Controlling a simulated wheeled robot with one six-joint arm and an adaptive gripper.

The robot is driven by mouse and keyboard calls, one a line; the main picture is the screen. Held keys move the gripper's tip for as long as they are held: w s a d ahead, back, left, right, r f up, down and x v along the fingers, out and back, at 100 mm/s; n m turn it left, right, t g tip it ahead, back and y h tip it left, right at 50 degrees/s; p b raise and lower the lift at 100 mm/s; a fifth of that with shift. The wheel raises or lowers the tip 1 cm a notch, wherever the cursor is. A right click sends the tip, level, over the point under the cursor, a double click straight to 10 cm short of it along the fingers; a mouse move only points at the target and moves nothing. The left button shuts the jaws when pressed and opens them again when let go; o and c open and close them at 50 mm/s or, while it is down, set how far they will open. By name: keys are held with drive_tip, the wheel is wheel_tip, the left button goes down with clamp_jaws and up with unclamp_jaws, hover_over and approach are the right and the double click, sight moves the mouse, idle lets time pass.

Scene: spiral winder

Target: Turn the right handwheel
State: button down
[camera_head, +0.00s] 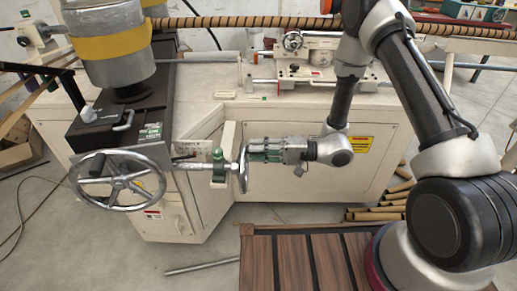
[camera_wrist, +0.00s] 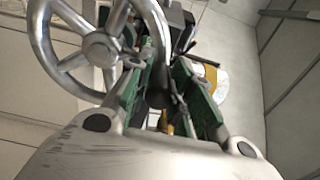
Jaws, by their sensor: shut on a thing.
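The right handwheel (camera_head: 244,174) is a silver spoked wheel, seen nearly edge-on in the head view, on a shaft at the front of the cream machine. In the wrist view the handwheel (camera_wrist: 98,47) fills the upper left with its hub and spokes. My gripper (camera_head: 249,152) reaches it from the right. The exact contact at the fingertips is partly hidden.
A larger left handwheel (camera_head: 117,180) with a black knob stands on the machine's left. A green-and-white shaft bracket (camera_head: 219,166) sits just left of the right handwheel. A slatted wooden platform (camera_head: 300,262) lies in front, and several cardboard tubes (camera_head: 385,208) lie on the floor.

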drive_tip(key=shift+s, duration=0.1)
idle(0.3)
drive_tip(key=c, duration=1.3)
unclamp_jaws()
drive_tip(key=shift+o, duration=0.2)
drive_tip(key=d, duration=1.2)
drive_tip(key=shift+s, duration=0.15)
